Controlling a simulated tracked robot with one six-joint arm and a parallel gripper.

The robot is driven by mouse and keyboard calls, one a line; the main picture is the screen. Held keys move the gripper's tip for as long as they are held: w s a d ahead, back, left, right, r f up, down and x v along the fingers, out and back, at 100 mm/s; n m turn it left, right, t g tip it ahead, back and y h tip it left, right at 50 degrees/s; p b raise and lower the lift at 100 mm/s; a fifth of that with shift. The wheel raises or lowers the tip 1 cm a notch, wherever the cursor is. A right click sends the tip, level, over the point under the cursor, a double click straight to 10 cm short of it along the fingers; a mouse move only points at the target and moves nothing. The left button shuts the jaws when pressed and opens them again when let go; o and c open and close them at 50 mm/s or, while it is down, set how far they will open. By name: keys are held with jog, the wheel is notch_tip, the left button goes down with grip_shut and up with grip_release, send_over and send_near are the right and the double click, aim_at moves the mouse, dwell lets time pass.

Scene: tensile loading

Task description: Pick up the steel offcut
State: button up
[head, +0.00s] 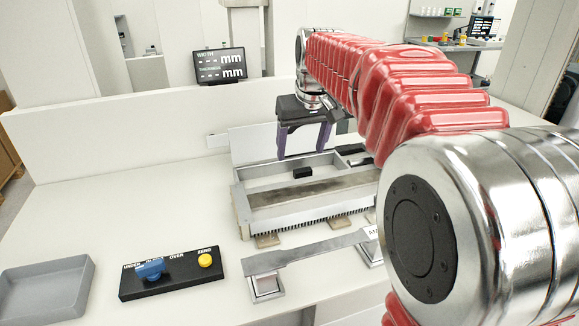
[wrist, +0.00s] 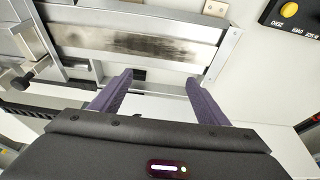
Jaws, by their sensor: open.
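A small dark block (head: 303,172), which looks like the steel offcut, lies inside the light metal frame (head: 240,200), behind a long stained steel bar (head: 310,190). The block also shows in the wrist view (wrist: 139,75), partly hidden beside a fingertip. My gripper (head: 305,156) is open and empty, its purple fingers pointing down above the back of the frame. The fingers also show in the wrist view (wrist: 158,78), spread apart. The block is apart from the fingers, below them in the head view.
A grey metal strip (head: 305,250) rests on two small stands in front of the frame. A black control box (head: 178,283) with a blue knob and yellow button, and a grey tray (head: 45,290), are at the left. A display (head: 220,66) stands behind.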

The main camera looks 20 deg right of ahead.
jog(key=w+d+f, duration=0.2)
jog(key=w+d, duration=0.1)
jog(key=w, duration=0.3)
jog(key=w+d+f, duration=0.3)
jog(key=w+d, duration=0.1)
jog(key=w, duration=0.2)
jog(key=shift+w+g, duration=0.35)
jog(key=shift+g, duration=0.05)
send_over(303, 170)
jog(key=s, duration=0.1)
jog(key=shift+s+d+f, duration=0.1)
jog(key=shift+f, duration=4.05)
jog(key=shift+x, duration=2.6)
jog(key=shift+s, duration=0.15)
jog(key=shift+c, duration=0.2)
jog(key=c, duration=1.3)
